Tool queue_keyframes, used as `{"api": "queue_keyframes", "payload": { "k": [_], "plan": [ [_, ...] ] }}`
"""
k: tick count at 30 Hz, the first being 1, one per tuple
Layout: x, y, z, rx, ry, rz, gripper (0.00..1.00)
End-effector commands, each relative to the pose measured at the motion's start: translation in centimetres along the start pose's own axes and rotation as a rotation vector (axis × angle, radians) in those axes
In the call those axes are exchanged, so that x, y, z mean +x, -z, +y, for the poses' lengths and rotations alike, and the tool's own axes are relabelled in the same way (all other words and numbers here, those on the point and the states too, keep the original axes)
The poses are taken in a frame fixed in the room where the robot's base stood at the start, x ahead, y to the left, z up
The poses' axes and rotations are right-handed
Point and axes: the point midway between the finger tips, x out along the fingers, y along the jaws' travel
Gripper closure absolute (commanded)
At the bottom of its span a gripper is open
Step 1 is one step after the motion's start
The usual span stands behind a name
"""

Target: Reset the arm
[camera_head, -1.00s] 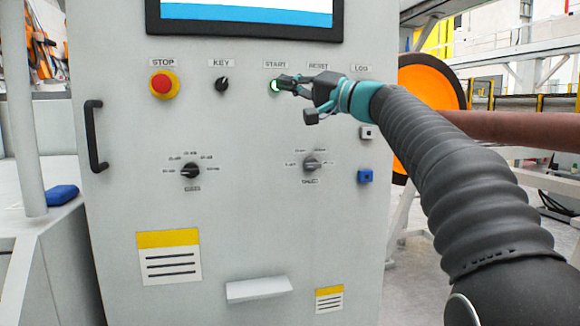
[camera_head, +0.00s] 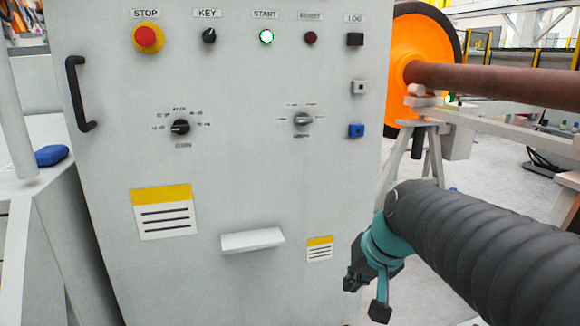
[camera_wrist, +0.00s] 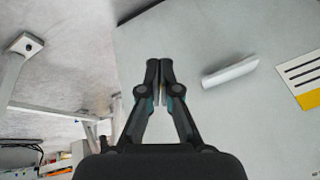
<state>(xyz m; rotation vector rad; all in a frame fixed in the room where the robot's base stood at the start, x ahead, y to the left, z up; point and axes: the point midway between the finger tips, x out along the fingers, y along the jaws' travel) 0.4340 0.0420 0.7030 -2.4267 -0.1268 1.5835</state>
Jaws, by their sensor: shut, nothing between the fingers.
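My gripper (camera_head: 366,290) hangs low in front of the right edge of the grey control cabinet (camera_head: 240,190), below the knobs and to the right of the small shelf. In the wrist view my gripper (camera_wrist: 159,66) has its two fingers together with nothing between them, over the cabinet's face.
The red STOP button (camera_head: 148,38), KEY switch (camera_head: 209,36) and two knobs sit on the panel. A small shelf (camera_head: 252,240) sticks out left of my gripper. An orange wheel (camera_head: 415,60) with a brown axle (camera_head: 490,84) rests on a stand at right. Open floor lies below it.

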Motion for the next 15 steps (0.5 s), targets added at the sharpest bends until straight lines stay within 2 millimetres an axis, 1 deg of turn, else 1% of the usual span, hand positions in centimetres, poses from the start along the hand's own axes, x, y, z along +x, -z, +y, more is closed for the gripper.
{"api": "queue_keyframes", "payload": {
  "k": [1,3,6,9,12,15],
  "plan": [
    [-0.5,-2.4,1.2,-0.026,-0.043,-0.007,1.0],
    [-0.7,-5.3,2.9,-0.065,-0.103,-0.016,1.0],
    [-1.1,-9.0,4.8,-0.116,-0.169,-0.021,1.0],
    [-1.7,-11.8,6.0,-0.149,-0.205,-0.013,1.0],
    [-2.5,-13.1,6.1,-0.157,-0.208,0.013,1.0],
    [-3.7,-13.1,5.7,-0.16,-0.203,0.052,1.0]
  ]
}}
